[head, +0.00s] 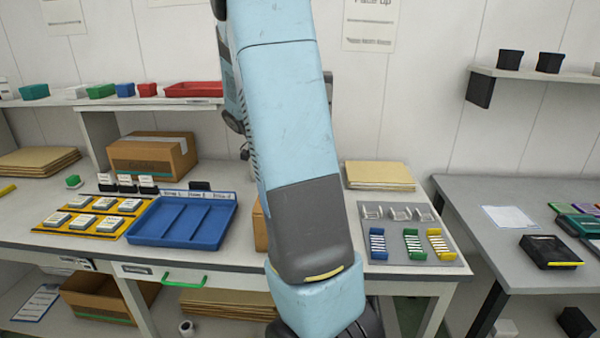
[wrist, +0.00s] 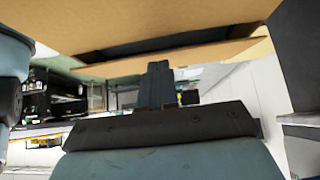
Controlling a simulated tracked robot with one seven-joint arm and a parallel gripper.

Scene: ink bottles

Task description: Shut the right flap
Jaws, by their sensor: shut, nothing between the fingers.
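A cardboard box (head: 260,230) stands on the table and is almost wholly hidden behind my arm in the head view; only a brown sliver shows at the arm's left edge. In the wrist view, a broad cardboard panel (wrist: 150,20) fills the top, with a dark gap below it and a narrower cardboard strip (wrist: 190,54) beyond. I cannot tell which of these is the right flap. My gripper (wrist: 158,68) is shut and empty, its dark fingertips close to the lower strip; I cannot tell whether they touch it. The gripper is hidden in the head view.
Left of my arm are a blue divided tray (head: 182,243) and yellow trays (head: 60,219) of labelled blocks. Right of it are a grey board (head: 440,262) with colored racks and a stack of brown sheets (head: 378,175). A taped box (head: 152,155) stands behind.

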